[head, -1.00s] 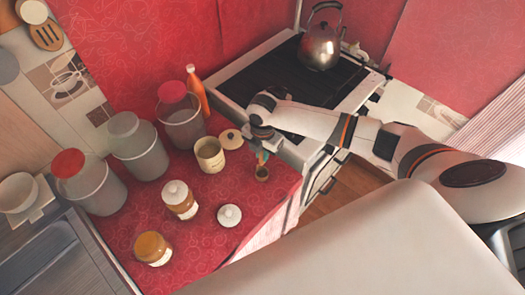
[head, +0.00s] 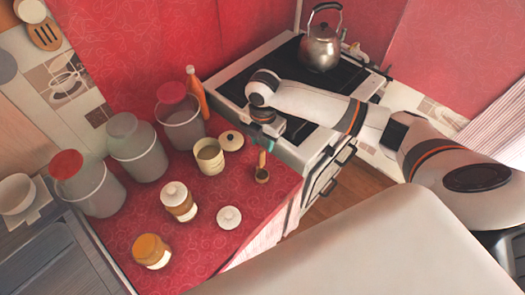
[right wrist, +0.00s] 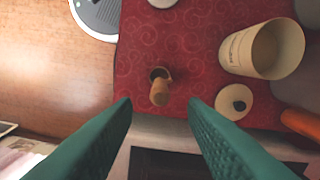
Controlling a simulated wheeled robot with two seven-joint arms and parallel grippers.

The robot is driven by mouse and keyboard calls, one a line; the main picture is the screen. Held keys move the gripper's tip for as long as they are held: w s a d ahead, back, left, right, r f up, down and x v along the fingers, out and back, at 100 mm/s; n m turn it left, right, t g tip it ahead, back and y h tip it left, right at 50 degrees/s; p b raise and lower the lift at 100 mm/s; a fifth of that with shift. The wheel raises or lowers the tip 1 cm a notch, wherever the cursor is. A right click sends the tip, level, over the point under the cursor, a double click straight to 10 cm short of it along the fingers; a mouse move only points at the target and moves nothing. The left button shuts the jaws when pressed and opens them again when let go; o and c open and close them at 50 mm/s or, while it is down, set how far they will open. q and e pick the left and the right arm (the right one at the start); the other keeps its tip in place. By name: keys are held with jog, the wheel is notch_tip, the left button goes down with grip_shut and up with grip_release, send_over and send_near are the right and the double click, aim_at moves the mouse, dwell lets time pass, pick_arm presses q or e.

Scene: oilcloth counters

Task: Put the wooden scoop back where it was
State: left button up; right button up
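The wooden scoop (head: 262,173) stands on the red counter near its right edge, handle up. It also shows in the right wrist view (right wrist: 160,92), its handle pointing toward the camera. My right gripper (head: 263,147) is just above and behind the scoop, on the stove side. In the right wrist view its two green fingers (right wrist: 160,103) are wide apart with nothing held between them. An open cream canister (head: 209,157) stands left of the scoop, and it also shows in the right wrist view (right wrist: 262,50). My left gripper is not in view.
A round lid (head: 231,140) lies beside the canister. A white lid (head: 229,217) and two jars (head: 179,201) (head: 152,251) are nearer the front. Large bins (head: 137,150) and an orange bottle (head: 197,92) line the wall. A kettle (head: 320,48) stands on the stove.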

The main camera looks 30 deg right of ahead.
notch_tip(320, 180, up, 6)
jog(key=shift+f+b, duration=0.25)
jog(key=shift+b, duration=0.1)
